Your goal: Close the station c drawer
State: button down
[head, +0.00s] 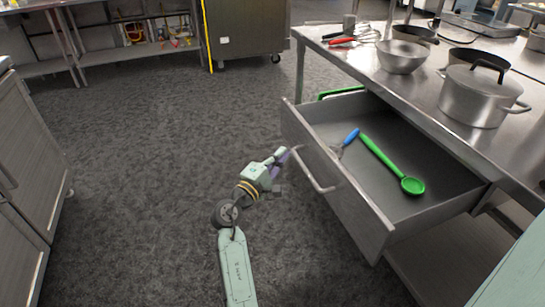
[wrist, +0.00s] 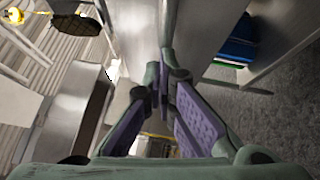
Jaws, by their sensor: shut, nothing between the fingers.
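The station c drawer (head: 352,205) is pulled out from under the steel worktable on the right of the head view. Its grey front panel has a bar handle (head: 322,184). A green spoon (head: 388,163) and a blue-handled utensil (head: 348,139) lie inside. My gripper (head: 283,155) is just left of the drawer front, near the far end of the handle. It is shut and empty; whether it touches the front is unclear. In the wrist view my purple-padded fingers (wrist: 172,82) come together before a grey metal surface.
Pots, a steel bowl (head: 401,57) and red-handled tools (head: 345,41) stand on the worktable (head: 436,98). A cabinet (head: 22,170) stands at the left edge. The dark carpet (head: 140,150) between them is clear. A steel cabinet on casters (head: 248,30) stands at the back.

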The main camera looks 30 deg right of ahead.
aim_at(381, 148)
jog(key=s+d, duration=0.2)
jog(key=d, duration=0.8)
jog(key=s+d, duration=0.3)
jog(key=d, duration=0.8)
jog(key=s+d, duration=0.2)
jog(key=d, duration=0.8)
jog(key=shift+s+d, duration=0.3)
jog(key=shift+s, duration=0.05)
jog(key=shift+r, duration=0.1)
